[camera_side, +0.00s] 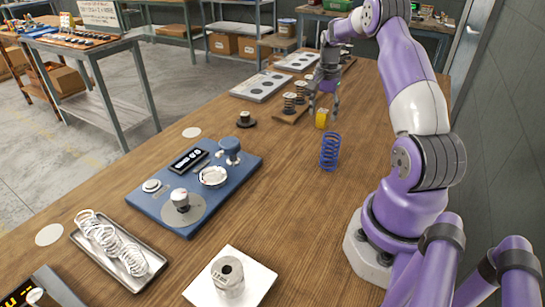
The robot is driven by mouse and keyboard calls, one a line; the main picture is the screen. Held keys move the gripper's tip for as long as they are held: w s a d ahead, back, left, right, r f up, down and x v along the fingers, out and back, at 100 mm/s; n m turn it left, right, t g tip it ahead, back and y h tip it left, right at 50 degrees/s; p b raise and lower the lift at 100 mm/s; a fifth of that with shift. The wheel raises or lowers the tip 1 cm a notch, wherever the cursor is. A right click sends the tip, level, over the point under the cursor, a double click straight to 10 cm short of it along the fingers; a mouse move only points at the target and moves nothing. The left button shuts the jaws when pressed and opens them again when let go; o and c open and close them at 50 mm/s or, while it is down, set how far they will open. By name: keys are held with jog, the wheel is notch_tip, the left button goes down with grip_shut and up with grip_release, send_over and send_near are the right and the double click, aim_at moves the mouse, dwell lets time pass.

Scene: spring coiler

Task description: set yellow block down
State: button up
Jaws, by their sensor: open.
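The yellow block (322,118) is on or just above the wooden table, right of the middle of the bench; I cannot tell whether it touches the wood. My gripper (323,103) points down directly over it, with its fingers apart around the block's top. The block's lower part shows below the fingers, and its upper edge is partly hidden by them.
A blue spring (330,151) stands close in front of the block. A small wooden stand with dark springs (290,107) is just left of my gripper. A blue coiler base (237,181), a tray of white springs (82,240) and a white plate (258,277) lie nearer. The table (300,225) is clear between.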

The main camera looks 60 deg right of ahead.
aim_at(323, 111)
notch_tip(323, 111, up, 10)
jog(key=w+a+r+n+t+h, duration=0.1)
jog(key=w+a+r+n, duration=0.15)
jog(key=a, duration=0.35)
jog(key=w+a+r+n, duration=0.1)
jog(key=a+r+n, duration=0.25)
jog(key=a, duration=0.25)
jog(key=s+a+n+t, duration=0.1)
jog(key=s+a+n, duration=0.2)
jog(key=a, duration=0.4)
jog(key=s+a+f+n+t, duration=0.1)
jog(key=s+a+n+t, duration=0.1)
jog(key=a+n, duration=0.3)
jog(key=s+a+n+t+y, duration=0.1)
jog(key=s+a+n, duration=0.2)
jog(key=a, duration=0.6)
jog(key=shift+s+f+n+t, duration=0.3)
jog(key=shift+s+n, duration=0.05)
jog(key=shift+n, duration=0.15)
